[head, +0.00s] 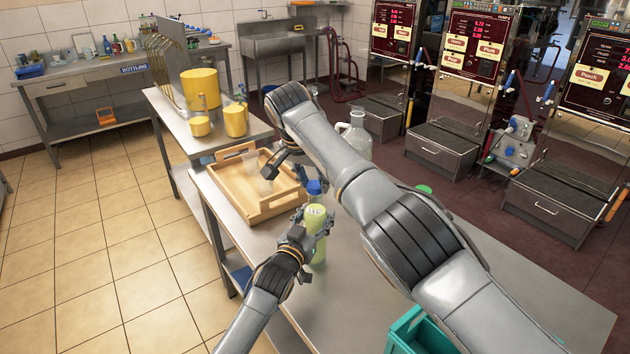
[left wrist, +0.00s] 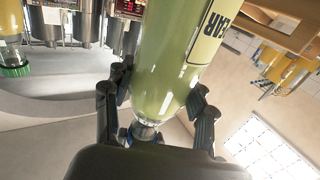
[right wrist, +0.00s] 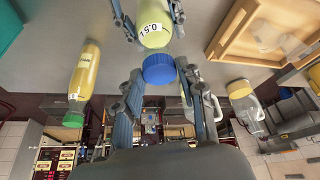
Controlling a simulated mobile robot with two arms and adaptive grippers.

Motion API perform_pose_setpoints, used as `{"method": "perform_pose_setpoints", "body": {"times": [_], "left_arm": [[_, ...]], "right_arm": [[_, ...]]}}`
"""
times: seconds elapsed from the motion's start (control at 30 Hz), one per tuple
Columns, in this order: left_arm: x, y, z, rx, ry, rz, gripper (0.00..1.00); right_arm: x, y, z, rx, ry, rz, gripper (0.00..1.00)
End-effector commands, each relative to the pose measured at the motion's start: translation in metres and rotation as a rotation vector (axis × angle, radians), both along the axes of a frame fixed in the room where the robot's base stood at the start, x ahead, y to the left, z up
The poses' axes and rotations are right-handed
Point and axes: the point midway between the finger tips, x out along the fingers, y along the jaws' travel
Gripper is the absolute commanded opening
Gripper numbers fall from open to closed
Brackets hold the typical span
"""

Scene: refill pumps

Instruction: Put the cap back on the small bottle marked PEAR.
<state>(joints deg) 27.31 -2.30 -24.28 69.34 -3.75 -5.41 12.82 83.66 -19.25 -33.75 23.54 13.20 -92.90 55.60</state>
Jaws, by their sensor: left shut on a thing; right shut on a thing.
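The small bottle (head: 316,220) of pale green liquid is upright in my left gripper (head: 305,238), above or on the steel table. The cap also shows in the head view (head: 314,187). I cannot tell whether it is seated on the neck.
A wooden tray (head: 225,205) with clear items stands at left. A second yellow bottle (right wrist: 84,72) with a green cap stands beyond my right arm. A clear glass jug (head: 357,138) is behind. A teal crate (head: 405,330) is at the front edge.

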Motion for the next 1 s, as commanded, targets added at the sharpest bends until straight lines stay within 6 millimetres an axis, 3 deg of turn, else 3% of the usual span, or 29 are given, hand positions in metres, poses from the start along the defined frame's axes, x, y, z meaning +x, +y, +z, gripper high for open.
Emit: {"method": "perform_pose_setpoints", "body": {"times": [0.2,0.5,0.53,0.63,0.87,1.0], "left_arm": [[-0.0011,-0.0015,-0.001,0.003,0.0,-0.003,0.0],[-0.0009,-0.0015,-0.0013,0.002,0.001,-0.002,0.0],[-0.001,-0.0016,-0.0013,0.002,0.002,-0.002,0.0],[-0.001,-0.0016,-0.0015,0.002,0.002,-0.002,0.0],[-0.001,-0.0014,-0.0016,0.001,0.003,-0.002,0.0],[-0.001,-0.0014,-0.0016,0.001,0.002,-0.002,0.0]], "right_arm": [[-0.0013,0.0012,0.001,-0.007,-0.009,-0.09,0.29],[-0.0026,0.0021,0.0001,-0.006,-0.005,-0.094,0.29],[-0.0026,0.0022,0.0,-0.005,-0.004,-0.094,0.4],[-0.0027,0.0022,-0.0002,-0.006,-0.004,-0.093,0.61],[-0.0023,0.0014,-0.0006,-0.006,-0.004,-0.094,0.61],[-0.0023,0.0011,-0.0007,-0.006,-0.004,-0.094,0.87]]}}
